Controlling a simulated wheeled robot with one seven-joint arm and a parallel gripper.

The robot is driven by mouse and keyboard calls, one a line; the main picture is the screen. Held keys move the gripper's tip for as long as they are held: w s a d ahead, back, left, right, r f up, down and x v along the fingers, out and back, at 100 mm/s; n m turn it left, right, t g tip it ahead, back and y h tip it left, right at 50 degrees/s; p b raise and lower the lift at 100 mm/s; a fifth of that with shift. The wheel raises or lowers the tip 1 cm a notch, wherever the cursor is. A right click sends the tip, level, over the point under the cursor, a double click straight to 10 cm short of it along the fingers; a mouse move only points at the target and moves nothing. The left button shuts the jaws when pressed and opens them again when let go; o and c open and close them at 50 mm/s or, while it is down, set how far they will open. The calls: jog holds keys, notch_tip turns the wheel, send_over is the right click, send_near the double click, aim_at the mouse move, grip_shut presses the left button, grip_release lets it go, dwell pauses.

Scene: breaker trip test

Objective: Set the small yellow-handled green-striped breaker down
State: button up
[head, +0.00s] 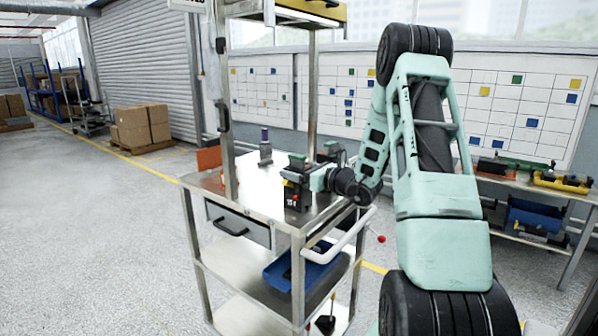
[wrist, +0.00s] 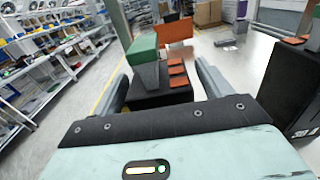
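The breaker at my gripper (head: 318,180) has a dark body with a green top (head: 297,160) and small red and yellow marks on its front. It is upright over the metal cart top; I cannot tell whether its base touches it. In the wrist view, the breaker (wrist: 160,92) shows its black body, green block and orange tabs between my two fingers (wrist: 165,85). A yellow handle is not clear in either view.
The cart top (head: 250,192) has free room left of the breaker. Another green-topped black device (wrist: 296,85) stands to the right in the wrist view. A purple-topped post (head: 265,150), an orange panel (head: 208,158) and an upright cart post (head: 228,120) stand nearby.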

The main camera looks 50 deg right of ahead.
jog(key=shift+r, duration=0.1)
jog(key=s+b, duration=0.2)
jog(key=s, duration=1)
jog(key=w+a+f+n+g+y, duration=0.1)
jog(key=a+n+g+y, duration=0.6)
jog(key=a, duration=0.9)
jog(key=w+a+f+n+g+y, duration=0.1)
jog(key=a+n+g+y, duration=0.35)
jog(key=a+n, duration=0.8)
jog(key=s+a+f+n+g+h, duration=0.2)
jog(key=s+a+n+h, duration=0.4)
jog(key=s+a+n, duration=0.4)
jog(key=s+a+f+n+g+h, duration=0.2)
jog(key=s+a+n+g+h, duration=0.2)
jog(key=s+a+n, duration=0.6)
jog(key=n+h, duration=0.2)
jog(key=n, duration=0.1)
jog(key=shift+a+f, duration=0.15)
jog(key=shift+a, duration=0.1)
jog(key=shift+g, duration=0.25)
